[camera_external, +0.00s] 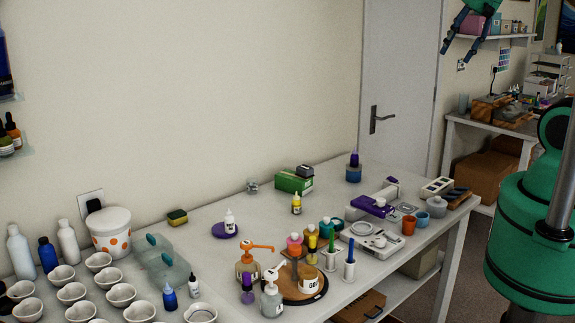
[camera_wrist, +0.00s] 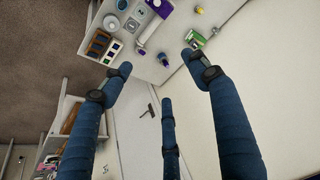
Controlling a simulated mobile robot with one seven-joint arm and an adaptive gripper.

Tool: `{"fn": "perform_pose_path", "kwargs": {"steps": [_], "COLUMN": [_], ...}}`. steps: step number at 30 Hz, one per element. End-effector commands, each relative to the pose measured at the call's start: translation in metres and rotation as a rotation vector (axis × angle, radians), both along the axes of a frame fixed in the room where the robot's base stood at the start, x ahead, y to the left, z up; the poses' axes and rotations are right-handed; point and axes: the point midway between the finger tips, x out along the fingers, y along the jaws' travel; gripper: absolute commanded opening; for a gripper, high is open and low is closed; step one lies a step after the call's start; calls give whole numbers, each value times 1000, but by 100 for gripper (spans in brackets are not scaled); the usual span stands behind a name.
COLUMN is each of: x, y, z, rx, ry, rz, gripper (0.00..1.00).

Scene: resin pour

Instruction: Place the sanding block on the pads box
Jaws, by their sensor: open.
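A green box (camera_external: 288,184), which looks like the pads box, stands at the back of the table near the wall. A small dark block (camera_external: 305,170), possibly the sanding block, shows at the box's right end; I cannot tell whether it rests on the box or stands behind it. The green box also shows in the wrist view (camera_wrist: 196,38), near one fingertip in the picture. My gripper (camera_external: 461,45) is high at the upper right, far from the box and well above the table. In the wrist view its blue fingers (camera_wrist: 160,75) are spread open with nothing between them.
A yellow-and-dark sponge (camera_external: 177,217) lies at the back left. Several cups, bottles and a round wooden board (camera_external: 313,290) crowd the front. Some bare tabletop lies around the green box. A door (camera_external: 400,90) is behind.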

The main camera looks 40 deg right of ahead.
Motion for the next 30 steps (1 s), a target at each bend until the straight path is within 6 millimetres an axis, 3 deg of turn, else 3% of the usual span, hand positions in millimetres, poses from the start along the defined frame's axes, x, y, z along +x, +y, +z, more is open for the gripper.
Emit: {"fn": "perform_pose_path", "kwargs": {"steps": [3,9,23,30], "x": [-22,-40,-42,-42], "y": [-1,-2,-2,-2], "z": [-6,-13,-15,-32], "rx": [-25,-51,-55,-55], "ry": [-20,-35,-36,-36], "rz": [47,95,103,103], "gripper": [60,60,60,60]}}
